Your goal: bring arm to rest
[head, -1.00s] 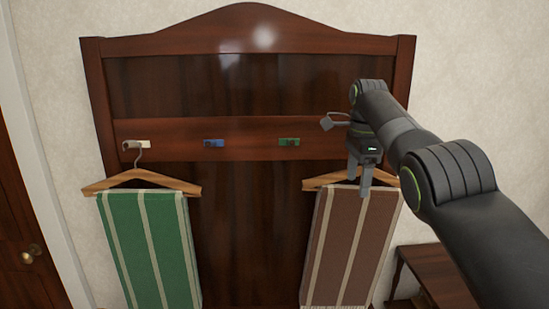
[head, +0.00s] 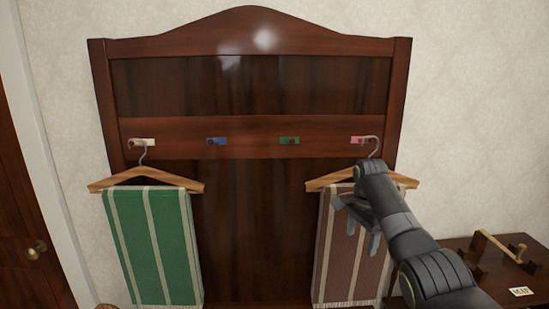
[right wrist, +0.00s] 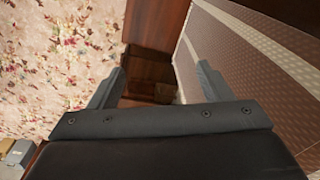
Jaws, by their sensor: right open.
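My right arm comes in from the right in the head view. Its gripper (head: 362,243) is open and empty, in front of the brown striped towel (head: 335,262). That towel hangs on a wooden hanger (head: 325,183) whose hook is at the pink-plated peg (head: 358,140) on the rack. In the right wrist view the two fingers (right wrist: 160,88) stand wide apart with nothing between them, and the brown towel (right wrist: 258,72) fills the right side. My left gripper is not in view.
A green striped towel (head: 150,245) hangs on a hanger at the white-plated peg (head: 144,142). The blue peg (head: 216,141) and green peg (head: 289,141) are bare. A small dark table (head: 490,275) with a labelled card (head: 521,291) stands at right.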

